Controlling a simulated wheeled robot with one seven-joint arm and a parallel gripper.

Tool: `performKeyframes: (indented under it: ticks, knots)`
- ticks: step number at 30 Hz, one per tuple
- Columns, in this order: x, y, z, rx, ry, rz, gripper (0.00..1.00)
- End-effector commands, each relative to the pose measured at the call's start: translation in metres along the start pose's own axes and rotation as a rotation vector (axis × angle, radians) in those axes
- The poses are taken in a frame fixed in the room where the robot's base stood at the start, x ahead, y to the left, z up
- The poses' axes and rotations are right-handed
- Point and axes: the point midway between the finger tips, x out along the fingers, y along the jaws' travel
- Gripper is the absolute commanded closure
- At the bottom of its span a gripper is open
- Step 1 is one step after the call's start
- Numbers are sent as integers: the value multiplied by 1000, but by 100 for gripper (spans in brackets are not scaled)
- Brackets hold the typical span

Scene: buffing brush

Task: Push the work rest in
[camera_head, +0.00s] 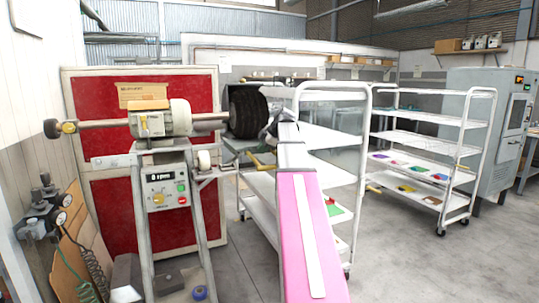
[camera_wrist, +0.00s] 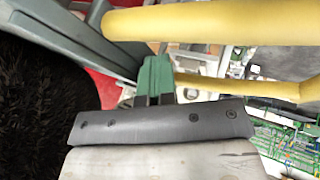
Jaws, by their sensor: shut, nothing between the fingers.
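The buffing machine's black round brush (camera_head: 247,110) is at the end of its spindle in the head view, and its dark bristles (camera_wrist: 38,110) fill the left of the wrist view. A grey work rest (camera_head: 240,146) seems to lie just below the brush, partly hidden; a yellow handle (camera_head: 262,163) shows beneath it. In the wrist view, a pale plate with a dark riveted strip (camera_wrist: 160,130) lies beside the bristles, probably the rest. My gripper (camera_head: 270,130) is shut and empty, close to the right side of the brush. I cannot tell whether it touches the rest.
The machine's control box (camera_head: 166,190) stands left on its legs, before a red cabinet (camera_head: 88,120). A white shelf cart (camera_head: 330,90) stands close on the right of my arm, with another cart (camera_head: 485,95) farther right. Yellow bars (camera_wrist: 220,24) cross the wrist view.

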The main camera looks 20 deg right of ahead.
Motion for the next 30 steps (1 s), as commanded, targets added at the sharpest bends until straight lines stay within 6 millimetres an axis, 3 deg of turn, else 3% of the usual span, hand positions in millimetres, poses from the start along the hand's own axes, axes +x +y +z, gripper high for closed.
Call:
performKeyframes:
  ticks: [1,3,9,24,30]
  knots:
    - [6,14,1,-1,1,0,100]
    - [11,24,1,0,0,1,100]
    - [21,40,1,0,0,1,100]
    - [22,42,0,0,0,1,100]
    - [22,33,-8,0,0,1,100]
